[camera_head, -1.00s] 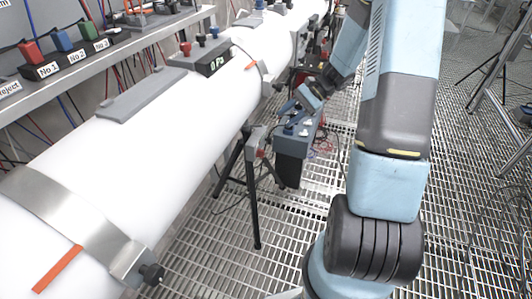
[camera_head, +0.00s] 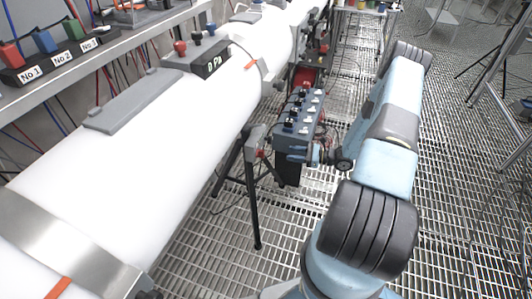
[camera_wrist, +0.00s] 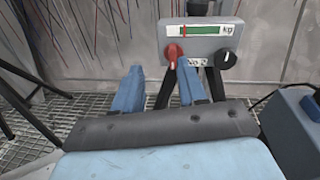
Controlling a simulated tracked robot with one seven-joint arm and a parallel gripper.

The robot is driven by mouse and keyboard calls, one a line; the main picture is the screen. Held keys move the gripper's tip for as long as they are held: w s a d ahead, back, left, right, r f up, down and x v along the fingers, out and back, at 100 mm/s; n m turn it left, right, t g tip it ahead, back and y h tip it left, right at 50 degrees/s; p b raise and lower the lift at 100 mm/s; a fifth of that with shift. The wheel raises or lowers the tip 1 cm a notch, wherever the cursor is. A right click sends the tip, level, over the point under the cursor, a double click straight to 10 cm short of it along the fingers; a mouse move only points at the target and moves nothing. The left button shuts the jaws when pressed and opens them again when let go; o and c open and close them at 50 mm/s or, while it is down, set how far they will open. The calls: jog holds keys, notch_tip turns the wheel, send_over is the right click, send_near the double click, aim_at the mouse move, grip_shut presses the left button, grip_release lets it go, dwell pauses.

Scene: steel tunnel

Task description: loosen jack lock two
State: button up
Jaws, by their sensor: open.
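A grey jack head (camera_wrist: 203,38) fills the upper part of the wrist view. It carries a green kg gauge, a red knob (camera_wrist: 173,53) at left, a black knob (camera_wrist: 228,60) at right and a "No 2" label between them. Black legs show below it. My gripper (camera_wrist: 158,86) is open and empty; its blue fingers point towards the head, with the red knob beyond the gap between them. In the head view the jack stand (camera_head: 251,185) is beside the white pipe, and my gripper (camera_head: 298,154) is low to its right, apart from it.
A blue-grey box with several switches (camera_head: 300,110) stands just behind my gripper. The white pipe (camera_head: 150,150) runs along the left, with a shelf (camera_head: 110,48) of coloured numbered blocks above it. The grating floor is open in front of the stand. A blue-grey box (camera_wrist: 296,130) is at right in the wrist view.

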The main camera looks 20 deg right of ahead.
notch_tip(320, 180, down, 5)
jog(key=m+t, duration=0.2)
send_near(261, 154)
jog(key=x, duration=0.8)
jog(key=shift+w+f+m+t+h, duration=0.25)
jog(key=shift+w+m+t+h, duration=0.05)
jog(key=shift+w+h, duration=0.1)
jog(key=shift+d, duration=0.1)
jog(key=shift+c, duration=0.2)
grip_shut()
